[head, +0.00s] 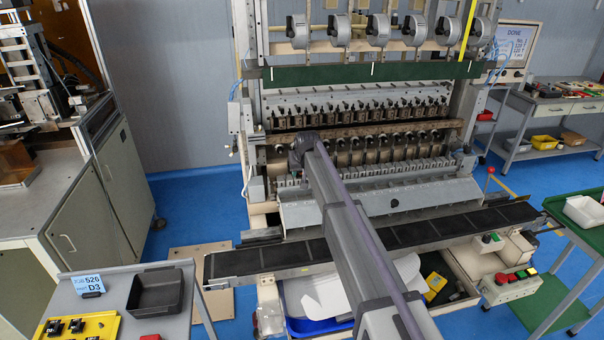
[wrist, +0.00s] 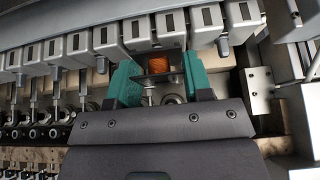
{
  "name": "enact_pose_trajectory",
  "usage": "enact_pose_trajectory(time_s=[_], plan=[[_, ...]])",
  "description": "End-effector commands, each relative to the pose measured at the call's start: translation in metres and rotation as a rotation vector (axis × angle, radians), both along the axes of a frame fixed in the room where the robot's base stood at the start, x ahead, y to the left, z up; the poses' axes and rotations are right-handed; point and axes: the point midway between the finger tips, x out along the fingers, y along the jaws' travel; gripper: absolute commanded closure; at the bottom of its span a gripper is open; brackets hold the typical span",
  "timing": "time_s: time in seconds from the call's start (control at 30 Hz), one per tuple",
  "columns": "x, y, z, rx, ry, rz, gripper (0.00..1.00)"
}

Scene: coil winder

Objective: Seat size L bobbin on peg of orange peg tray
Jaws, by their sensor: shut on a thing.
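My gripper (wrist: 160,78) shows in the wrist view with two teal fingers on either side of a bobbin (wrist: 158,66). The fingers are shut on it. The bobbin has orange-copper winding and dark flanges; its size mark is not readable. It is right below the row of grey blocks on the winder; I cannot tell whether it touches them. In the head view my arm reaches into the winder and the gripper and bobbin are hidden. I see no tray that is clearly orange.
A yellow tray (head: 107,326) with several dark pieces sits on the cart at lower left, near a black bin (head: 155,291) and a card reading D3 (head: 88,282). Blue floor is open at left.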

Motion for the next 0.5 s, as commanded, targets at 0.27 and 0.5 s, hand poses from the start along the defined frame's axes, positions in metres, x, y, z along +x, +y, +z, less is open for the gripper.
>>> enact_pose_trajectory(time_s=[0.27, 0.5], plan=[[0.000, 0.000, 0.022, 0.000, 0.000, 0.000, 0.70], [0.000, 0.000, 0.038, 0.000, 0.000, 0.000, 0.70]])
